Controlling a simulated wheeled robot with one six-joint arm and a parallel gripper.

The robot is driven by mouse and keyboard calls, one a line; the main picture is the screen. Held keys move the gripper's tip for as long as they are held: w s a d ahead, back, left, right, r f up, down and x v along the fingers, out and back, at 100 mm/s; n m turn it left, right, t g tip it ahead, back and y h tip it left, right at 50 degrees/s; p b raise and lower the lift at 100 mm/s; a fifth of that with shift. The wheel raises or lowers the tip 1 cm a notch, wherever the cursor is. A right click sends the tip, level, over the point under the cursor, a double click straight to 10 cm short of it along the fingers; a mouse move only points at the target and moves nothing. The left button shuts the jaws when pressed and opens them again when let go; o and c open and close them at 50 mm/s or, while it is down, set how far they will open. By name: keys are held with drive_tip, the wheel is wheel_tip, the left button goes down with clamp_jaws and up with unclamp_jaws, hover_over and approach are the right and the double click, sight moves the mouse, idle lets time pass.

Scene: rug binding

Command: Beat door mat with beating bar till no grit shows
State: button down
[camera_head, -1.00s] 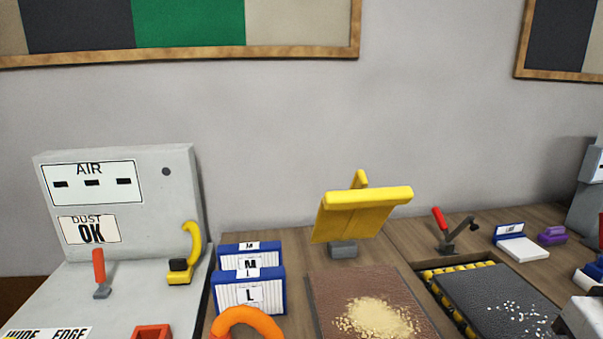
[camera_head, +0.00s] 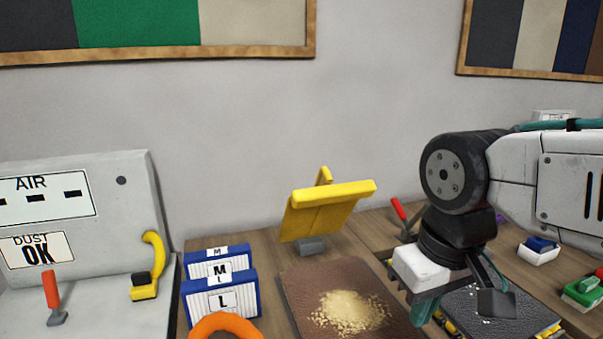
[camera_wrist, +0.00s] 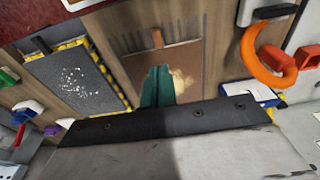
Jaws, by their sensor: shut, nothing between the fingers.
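A brown mat (camera_head: 298,290) lies on the bench with a patch of tan grit (camera_head: 350,312) on it. It also shows in the wrist view (camera_wrist: 140,68). Behind it stands a yellow padded bar with a flap (camera_head: 325,207) on a grey foot, tilted up. A dark grey mat (camera_head: 525,312) with white specks lies to the right, partly hidden by my arm; the wrist view shows it whole (camera_wrist: 62,82). My gripper (camera_head: 425,308) is shut and empty above the brown mat's right side. Its teal fingers (camera_wrist: 157,88) show in the wrist view.
Blue-and-white boxes (camera_head: 222,292) and an orange ring (camera_head: 222,325) stand left of the brown mat. Further left is a grey air cabinet (camera_head: 100,180) with a red lever (camera_head: 52,295) and a yellow handle (camera_head: 152,265). A red lever (camera_head: 398,210) stands behind my arm.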

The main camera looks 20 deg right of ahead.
drive_tip(key=w+a+r+t, duration=0.1)
drive_tip(key=w+a+r, duration=0.1)
drive_tip(key=w+r, duration=1.15)
wheel_tip(320, 180, up, 6)
drive_tip(key=r+t, duration=0.1)
hover_over(308, 189)
drive_tip(key=w, duration=0.1)
drive_tip(key=shift+w+d+f, duration=0.1)
drive_tip(key=shift+w+f, duration=0.05)
drive_tip(key=shift+f, duration=0.1)
wheel_tip(308, 189, down, 11)
drive_tip(key=shift+w+f, duration=0.15)
drive_tip(key=shift+s+f, duration=0.2)
drive_tip(key=shift+s, duration=0.1)
